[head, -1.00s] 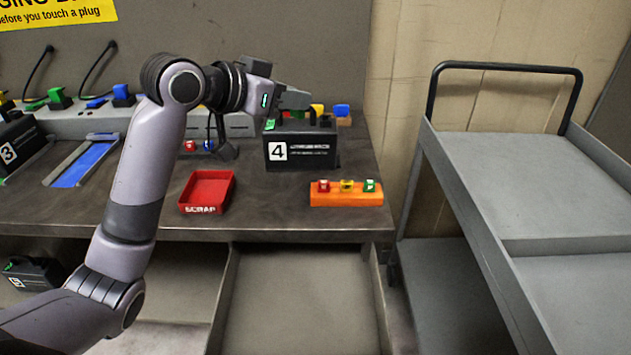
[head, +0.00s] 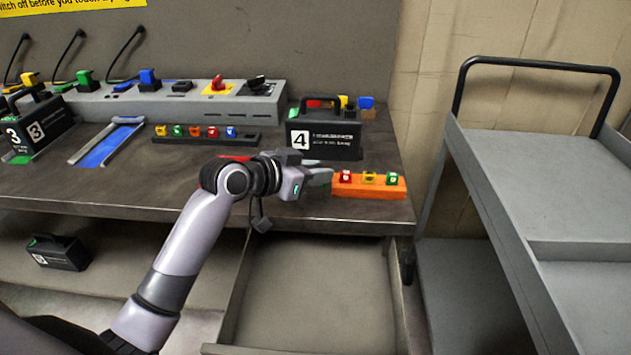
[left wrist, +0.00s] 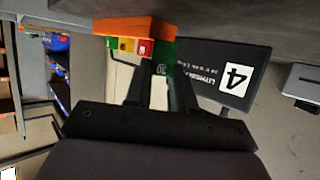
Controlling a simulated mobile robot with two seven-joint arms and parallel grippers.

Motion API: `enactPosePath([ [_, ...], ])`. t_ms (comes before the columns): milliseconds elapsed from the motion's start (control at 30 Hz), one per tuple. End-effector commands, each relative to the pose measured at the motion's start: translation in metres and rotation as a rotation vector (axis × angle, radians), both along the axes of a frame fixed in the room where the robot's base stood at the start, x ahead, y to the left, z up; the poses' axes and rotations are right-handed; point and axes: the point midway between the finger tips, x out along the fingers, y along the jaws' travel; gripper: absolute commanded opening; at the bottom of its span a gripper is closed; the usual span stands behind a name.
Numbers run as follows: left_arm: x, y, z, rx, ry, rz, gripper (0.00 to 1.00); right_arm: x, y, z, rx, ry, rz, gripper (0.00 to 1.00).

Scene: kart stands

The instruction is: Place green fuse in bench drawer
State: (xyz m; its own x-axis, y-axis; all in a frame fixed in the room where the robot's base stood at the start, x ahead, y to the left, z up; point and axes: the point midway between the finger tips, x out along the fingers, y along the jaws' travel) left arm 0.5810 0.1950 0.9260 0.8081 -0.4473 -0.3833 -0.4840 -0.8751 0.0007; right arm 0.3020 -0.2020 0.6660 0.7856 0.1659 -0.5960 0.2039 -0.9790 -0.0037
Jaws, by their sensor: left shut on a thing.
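My left gripper (head: 325,180) is over the bench's front part, just left of the orange rack (head: 368,191). In the left wrist view its fingers (left wrist: 157,98) are shut on a green fuse (left wrist: 163,72) with a pale label. The fuse is mostly hidden in the head view. The orange rack holds a red, a yellow and a green fuse (head: 392,178). The bench drawer (head: 315,290) is pulled open below the bench front, and its visible floor looks empty. My right gripper is not in view.
A black box marked 4 (head: 325,140) stands behind the gripper. A black strip (head: 205,137) holds several coloured fuses. A red tray (head: 232,158) is mostly hidden behind my arm. A grey cart (head: 540,170) stands right of the bench.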

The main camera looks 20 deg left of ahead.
Motion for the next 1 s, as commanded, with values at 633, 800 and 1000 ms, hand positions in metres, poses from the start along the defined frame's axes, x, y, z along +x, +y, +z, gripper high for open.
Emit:
enactPosePath([
  [633, 0.0, 0.0, -0.025, 0.0, 0.001, 0.0, 0.5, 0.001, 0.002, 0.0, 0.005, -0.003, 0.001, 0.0],
  [800, 0.0, 0.0, -0.025, 0.0, 0.0, 0.0, 0.5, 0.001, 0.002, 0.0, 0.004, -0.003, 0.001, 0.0],
  [1000, -0.002, 0.001, -0.02, 0.0, 0.0, 0.001, 0.5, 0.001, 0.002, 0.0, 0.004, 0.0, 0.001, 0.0],
])
